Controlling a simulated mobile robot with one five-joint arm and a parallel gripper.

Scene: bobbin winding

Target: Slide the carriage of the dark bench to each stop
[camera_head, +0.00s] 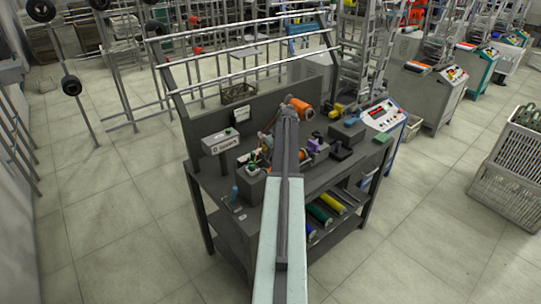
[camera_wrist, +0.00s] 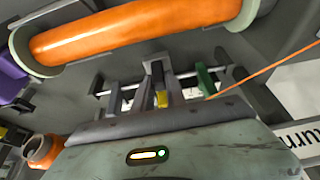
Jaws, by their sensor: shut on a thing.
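The dark bench (camera_head: 345,170) stands in the middle of the head view, and my arm reaches over it. My arm hides the gripper and the carriage there. In the wrist view my gripper (camera_wrist: 162,92) is shut on a small upright part with a yellow patch (camera_wrist: 162,99), seemingly the carriage's grip. It stands at a metal rail (camera_wrist: 130,93) running across the picture. A green block (camera_wrist: 205,82) is at the rail, right of the gripper and apart from it. Other stops cannot be told clearly.
A large orange bobbin (camera_wrist: 140,28) lies beyond the rail; an orange thread (camera_wrist: 268,70) runs down its right side. A purple part (camera_wrist: 10,75) and a small orange spool (camera_wrist: 42,150) are at left. Colored rolls (camera_head: 320,213) lie on the lower shelf.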

